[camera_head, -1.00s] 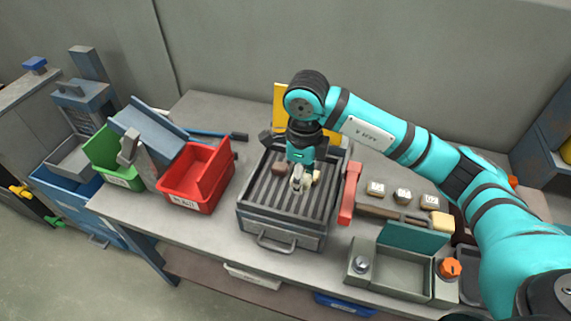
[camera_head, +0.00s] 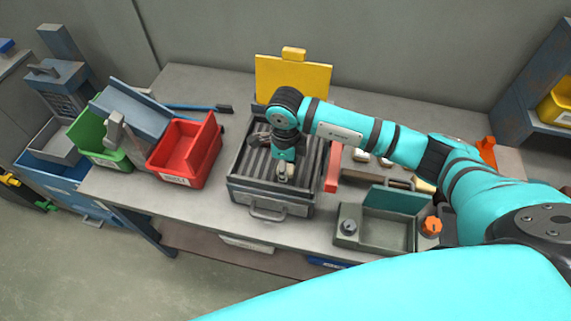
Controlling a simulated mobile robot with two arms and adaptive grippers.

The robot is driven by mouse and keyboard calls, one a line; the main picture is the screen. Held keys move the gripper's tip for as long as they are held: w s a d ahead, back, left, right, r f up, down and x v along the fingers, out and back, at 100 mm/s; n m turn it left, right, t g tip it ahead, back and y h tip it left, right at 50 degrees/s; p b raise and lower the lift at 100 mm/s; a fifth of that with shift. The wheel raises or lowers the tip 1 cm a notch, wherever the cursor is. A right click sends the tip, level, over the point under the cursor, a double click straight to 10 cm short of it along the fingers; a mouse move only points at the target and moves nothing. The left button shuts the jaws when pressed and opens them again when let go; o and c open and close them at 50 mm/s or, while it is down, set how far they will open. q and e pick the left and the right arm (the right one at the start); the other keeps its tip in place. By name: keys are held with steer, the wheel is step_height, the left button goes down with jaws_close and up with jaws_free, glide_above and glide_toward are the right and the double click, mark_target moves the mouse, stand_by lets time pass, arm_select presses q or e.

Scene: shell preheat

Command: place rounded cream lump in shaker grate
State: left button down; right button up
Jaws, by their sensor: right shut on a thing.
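The shaker grate (camera_head: 240,170) is a dark grey slatted tray in a box with a front handle, at the middle of the table. My right gripper (camera_head: 286,172) points down over the right part of the slats. It is shut on a small pale piece, which I take as the rounded cream lump; the fingers hide most of it. I cannot tell whether the lump touches the slats. My left gripper is not in view.
A red bin (camera_head: 180,160) and a green bin (camera_head: 92,152) stand left of the grate. A yellow panel (camera_head: 280,82) stands behind it. A red bar (camera_head: 332,170) and a grey-green open box (camera_head: 385,232) are on the right. Bare table lies in front of the red bin.

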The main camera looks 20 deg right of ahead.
steer(key=shift+f, duration=0.15)
steer(key=o, duration=0.8)
steer(key=shift+c, duration=0.2)
steer(key=shift+o, duration=0.6)
steer(key=shift+r, duration=0.3)
arm_select(q)
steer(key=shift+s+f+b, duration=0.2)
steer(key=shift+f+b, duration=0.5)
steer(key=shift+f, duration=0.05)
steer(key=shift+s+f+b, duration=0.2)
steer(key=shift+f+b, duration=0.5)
steer(key=shift+b, duration=0.05)
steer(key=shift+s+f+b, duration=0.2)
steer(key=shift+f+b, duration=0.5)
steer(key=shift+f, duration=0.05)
arm_select(e)
step_height(320, 180, up, 12)
steer(key=shift+f, duration=0.15)
